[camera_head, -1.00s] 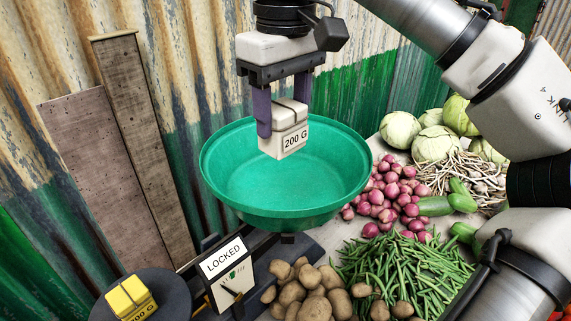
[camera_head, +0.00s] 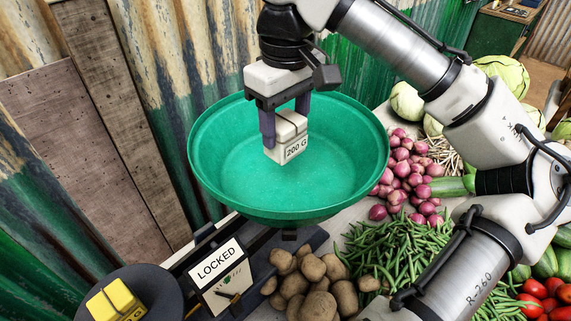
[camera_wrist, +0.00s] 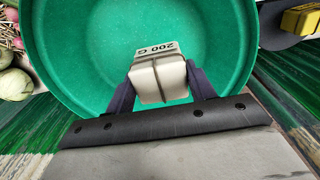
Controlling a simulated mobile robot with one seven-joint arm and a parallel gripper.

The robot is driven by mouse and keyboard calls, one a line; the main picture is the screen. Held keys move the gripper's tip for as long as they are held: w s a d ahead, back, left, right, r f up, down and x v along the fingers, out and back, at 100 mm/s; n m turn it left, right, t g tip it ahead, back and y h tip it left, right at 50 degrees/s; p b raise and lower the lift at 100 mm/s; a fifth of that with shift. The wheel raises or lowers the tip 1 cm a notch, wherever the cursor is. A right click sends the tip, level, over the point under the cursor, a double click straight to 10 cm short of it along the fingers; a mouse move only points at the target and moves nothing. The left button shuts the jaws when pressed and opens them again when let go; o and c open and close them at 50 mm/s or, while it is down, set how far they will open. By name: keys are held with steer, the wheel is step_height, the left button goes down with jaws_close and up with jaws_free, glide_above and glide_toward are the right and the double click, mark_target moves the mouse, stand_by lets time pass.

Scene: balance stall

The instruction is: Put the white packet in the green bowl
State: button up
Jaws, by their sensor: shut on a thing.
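The white packet (camera_head: 287,141), marked 200 G, is held between the two purple fingers of my gripper (camera_head: 285,122). My gripper is shut on it and points down. The green bowl (camera_head: 213,186) is wide and round and stands on a scale. The packet hangs over the bowl's inside, and I cannot tell whether it touches the bottom. In the wrist view the packet (camera_wrist: 158,77) shows between the fingers against the green bowl (camera_wrist: 80,62). No other object shows in the bowl.
The scale's sign (camera_head: 217,263) reads LOCKED. A yellow packet (camera_head: 115,301) sits on a dark round plate at the lower left. Potatoes (camera_head: 312,285), green beans (camera_head: 395,255) and onions (camera_head: 408,170) lie right of the scale. A corrugated wall (camera_head: 150,75) stands close behind the bowl.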

step_height(320, 180, down, 10)
steer(key=shift+r, duration=0.25)
steer(key=shift+f, duration=0.1)
steer(key=o, duration=1.1)
steer(key=r, duration=1.2)
steer(key=shift+s+r, duration=0.1)
steer(key=shift+s, duration=0.1)
